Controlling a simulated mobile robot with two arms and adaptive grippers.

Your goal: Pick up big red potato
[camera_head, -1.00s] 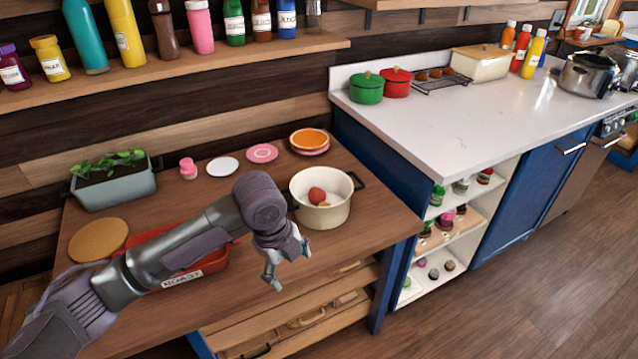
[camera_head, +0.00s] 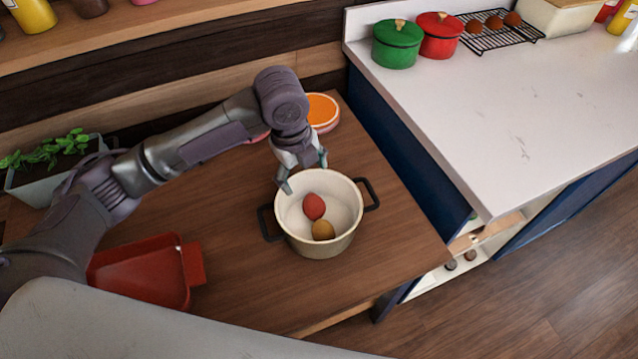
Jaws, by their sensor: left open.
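A big red potato (camera_head: 314,206) lies inside a cream pot (camera_head: 345,241) with dark handles on the wooden counter. A smaller yellow-brown potato (camera_head: 323,230) lies just in front of it in the same pot. My left gripper (camera_head: 306,180) is open and empty, pointing down above the pot's back rim, just behind the red potato. It looks apart from the potato. My right gripper is not in view.
A red tray (camera_head: 140,283) sits on the wooden counter (camera_head: 245,275) at the left. An orange-topped round dish (camera_head: 321,109) stands behind the pot. A white worktop (camera_head: 480,115) with green (camera_head: 396,46) and red (camera_head: 440,37) pots is at the right.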

